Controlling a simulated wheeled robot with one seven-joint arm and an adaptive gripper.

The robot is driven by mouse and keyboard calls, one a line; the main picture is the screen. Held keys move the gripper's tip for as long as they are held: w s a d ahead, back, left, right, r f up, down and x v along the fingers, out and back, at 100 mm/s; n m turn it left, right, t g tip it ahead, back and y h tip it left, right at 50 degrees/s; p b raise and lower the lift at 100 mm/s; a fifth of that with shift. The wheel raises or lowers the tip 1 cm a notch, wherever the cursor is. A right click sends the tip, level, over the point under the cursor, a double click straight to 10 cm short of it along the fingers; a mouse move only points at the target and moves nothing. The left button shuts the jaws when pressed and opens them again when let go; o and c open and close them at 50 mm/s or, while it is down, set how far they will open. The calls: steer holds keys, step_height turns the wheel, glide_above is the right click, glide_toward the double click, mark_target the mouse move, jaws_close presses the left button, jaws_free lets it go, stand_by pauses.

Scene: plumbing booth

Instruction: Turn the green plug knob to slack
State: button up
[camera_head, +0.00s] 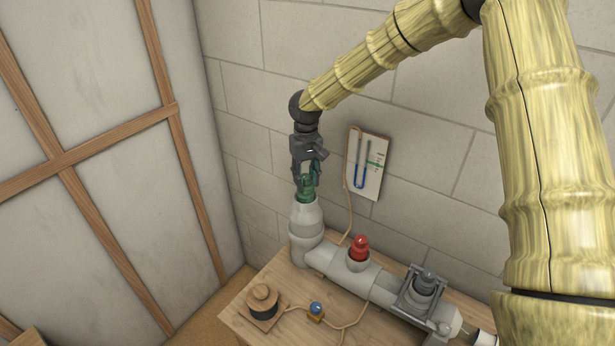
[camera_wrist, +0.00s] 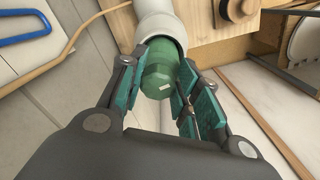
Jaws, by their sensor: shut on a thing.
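The green plug knob (camera_head: 305,187) sits in the mouth of the upright grey pipe end (camera_head: 305,217) at the left of the pipe run. In the wrist view the green knob (camera_wrist: 159,78) has a faceted face with a small white mark, inside the white pipe mouth (camera_wrist: 160,28). My gripper (camera_head: 308,178) comes down on the knob from above. In the wrist view its teal-padded fingers (camera_wrist: 163,92) stand on either side of the knob, shut on it. The fingers hide part of the knob's sides.
A red plug (camera_head: 360,248) stands on the pipe right of the green one. A grey clamped fitting (camera_head: 424,284) is further right. A round wooden piece (camera_head: 263,301) and a small blue-topped part (camera_head: 316,309) lie in front on the wooden bench (camera_head: 240,324). A gauge board (camera_head: 368,163) with a blue U-tube hangs on the wall close behind.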

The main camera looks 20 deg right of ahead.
mark_target(306, 177)
steer(key=shift+w+n, duration=0.1)
steer(key=shift+n, duration=0.3)
steer(key=shift+r+n, duration=0.1)
steer(key=shift+n, duration=0.7)
stand_by(0.6)
steer(key=o, duration=1)
steer(key=shift+o, duration=0.2)
steer(key=shift+r, duration=0.1)
step_height(306, 177, up, 12)
